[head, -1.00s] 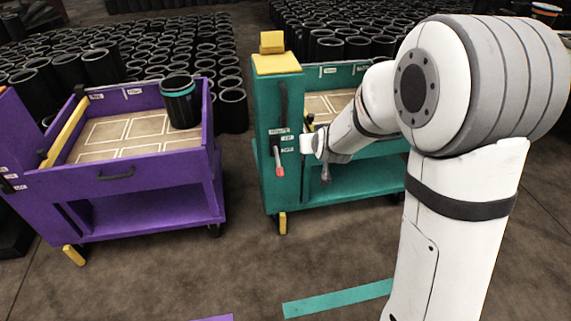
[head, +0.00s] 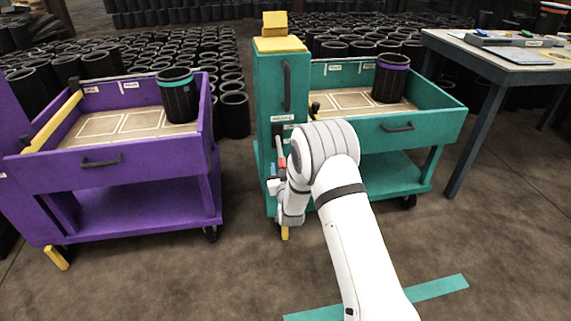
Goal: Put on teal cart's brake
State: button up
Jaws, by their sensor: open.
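The teal cart (head: 430,130) stands at the centre right with a tall post (head: 267,85) at its left end. A brake lever with a red grip (head: 282,161) hangs from the front of this post, below a small label. My gripper (head: 277,182) is low in front of the post, beside the lever's lower end. Its jaws are open. My arm hides part of the cart's front, and I cannot tell whether the jaws surround or touch the grip. A yellow foot (head: 285,232) shows under the post, partly hidden by my wrist.
A purple cart (head: 120,180) stands at the left, holding a black sleeve with a teal band (head: 178,98). A purple-banded sleeve (head: 390,80) stands in the teal cart's tray. A table (head: 500,60) is at the right. Teal floor tape (head: 440,287) lies in front; the floor between the carts is clear.

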aim_at(280, 151)
jog(key=shift+w+a+b, duration=0.2)
jog(key=shift+w, duration=0.85)
jog(key=shift+w+a+b, duration=0.2)
jog(key=shift+w, duration=0.85)
jog(key=shift+c, duration=0.4)
grip_shut()
